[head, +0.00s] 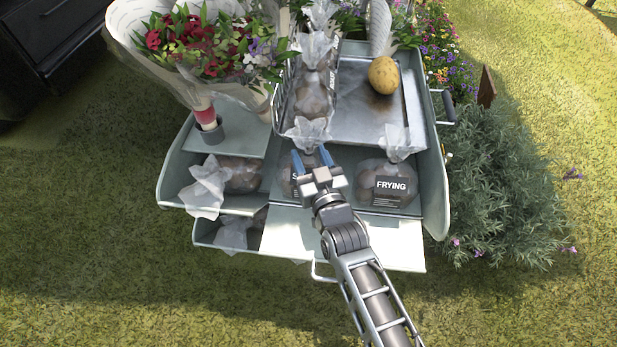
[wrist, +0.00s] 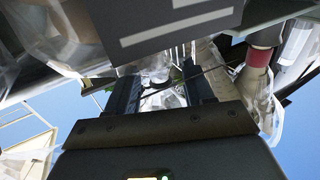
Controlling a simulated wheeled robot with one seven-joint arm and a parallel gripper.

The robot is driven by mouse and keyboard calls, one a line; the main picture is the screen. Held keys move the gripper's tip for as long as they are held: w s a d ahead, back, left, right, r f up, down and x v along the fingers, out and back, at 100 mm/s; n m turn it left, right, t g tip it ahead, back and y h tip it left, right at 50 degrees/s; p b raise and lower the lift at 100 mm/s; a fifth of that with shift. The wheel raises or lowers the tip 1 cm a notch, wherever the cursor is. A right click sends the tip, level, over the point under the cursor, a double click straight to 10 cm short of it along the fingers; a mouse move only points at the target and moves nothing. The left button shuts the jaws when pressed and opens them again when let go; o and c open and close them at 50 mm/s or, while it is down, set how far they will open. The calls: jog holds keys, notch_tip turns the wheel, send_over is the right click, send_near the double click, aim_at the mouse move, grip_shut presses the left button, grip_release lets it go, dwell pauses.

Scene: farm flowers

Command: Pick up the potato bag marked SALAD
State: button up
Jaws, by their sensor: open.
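A clear bag of potatoes (head: 287,173) with a dark label stands in the middle of the cart's front shelf. Only a first letter like "S" shows on its label; my gripper hides the rest. Its crumpled top (head: 307,132) rises just beyond the fingers. My gripper (head: 311,158) is open, with its two blue fingertips apart in front of and over this bag. In the wrist view a dark label with white marks (wrist: 175,28) is very close above the fingers (wrist: 163,88). Crumpled clear plastic shows between them; I cannot tell whether they touch it.
A bag marked FRYING (head: 390,186) stands to the right on the same shelf, another bag (head: 242,176) to the left. Behind are a metal tray (head: 350,118) with a potato (head: 383,75) and a wrapped bouquet (head: 195,50). The shelf's side walls flank the bags.

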jog(key=shift+w+a, duration=0.25)
jog(key=shift+w, duration=0.35)
jog(key=shift+c, duration=0.4)
grip_shut()
dwell(0.5)
jog(key=shift+r, duration=0.1)
